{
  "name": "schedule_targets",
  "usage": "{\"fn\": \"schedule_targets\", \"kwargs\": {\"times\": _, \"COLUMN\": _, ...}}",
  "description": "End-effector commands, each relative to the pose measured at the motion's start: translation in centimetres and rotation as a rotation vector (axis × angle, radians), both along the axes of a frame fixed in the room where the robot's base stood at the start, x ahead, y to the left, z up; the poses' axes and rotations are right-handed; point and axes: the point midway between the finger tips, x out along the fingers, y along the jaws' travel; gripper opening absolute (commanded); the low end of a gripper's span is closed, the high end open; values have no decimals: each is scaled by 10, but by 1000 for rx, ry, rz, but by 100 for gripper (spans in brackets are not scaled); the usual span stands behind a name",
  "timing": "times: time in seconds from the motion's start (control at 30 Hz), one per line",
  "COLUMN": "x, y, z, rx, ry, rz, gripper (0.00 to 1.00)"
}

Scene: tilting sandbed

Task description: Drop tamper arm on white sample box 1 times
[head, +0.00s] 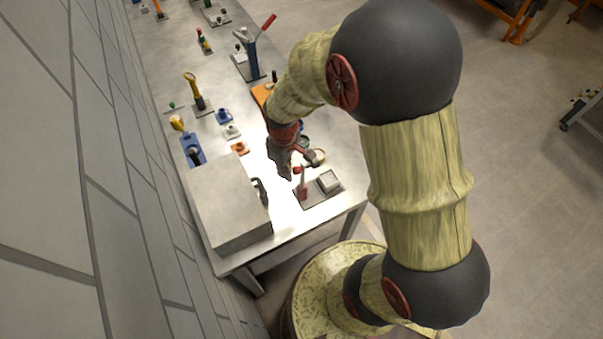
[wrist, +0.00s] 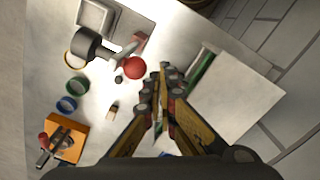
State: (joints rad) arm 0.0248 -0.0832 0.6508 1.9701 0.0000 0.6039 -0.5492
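The tamper has a dark cylindrical head (wrist: 88,44) on a grey arm, with a red ball knob (wrist: 134,68) near it. In the head view the tamper head (head: 315,157) is raised beside a red post (head: 302,188). The white sample box (wrist: 97,15) sits on the grey base plate near the tamper; it also shows in the head view (head: 329,181). My gripper (wrist: 164,76) has its fingertips drawn together, with nothing seen between them. It is beside the red knob, apart from it in the wrist view. In the head view my gripper (head: 284,172) is just left of the knob.
A large grey box (head: 225,205) stands on the table left of my gripper. An orange block (wrist: 65,138) and blue and green rings (wrist: 72,95) lie near the tamper. Several other fixtures stand further along the table. The tamper is near the table's end edge.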

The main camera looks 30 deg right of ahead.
Motion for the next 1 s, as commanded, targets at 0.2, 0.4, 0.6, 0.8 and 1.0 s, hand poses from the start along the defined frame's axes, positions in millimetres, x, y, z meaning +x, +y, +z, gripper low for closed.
{"fn": "schedule_targets", "kwargs": {"times": 0.2, "x": 0, "y": -10, "z": 0, "rx": 0, "ry": 0, "rz": -2, "gripper": 0}}
{"fn": "schedule_targets", "kwargs": {"times": 0.4, "x": 0, "y": -20, "z": 0, "rx": 0, "ry": 0, "rz": -3, "gripper": 0}}
{"fn": "schedule_targets", "kwargs": {"times": 0.6, "x": 0, "y": -29, "z": 0, "rx": 0, "ry": 0, "rz": -2, "gripper": 0}}
{"fn": "schedule_targets", "kwargs": {"times": 0.8, "x": 0, "y": -37, "z": 0, "rx": 0, "ry": 0, "rz": -1, "gripper": 0}}
{"fn": "schedule_targets", "kwargs": {"times": 1.0, "x": 0, "y": -47, "z": 0, "rx": 0, "ry": 0, "rz": -3, "gripper": 0}}
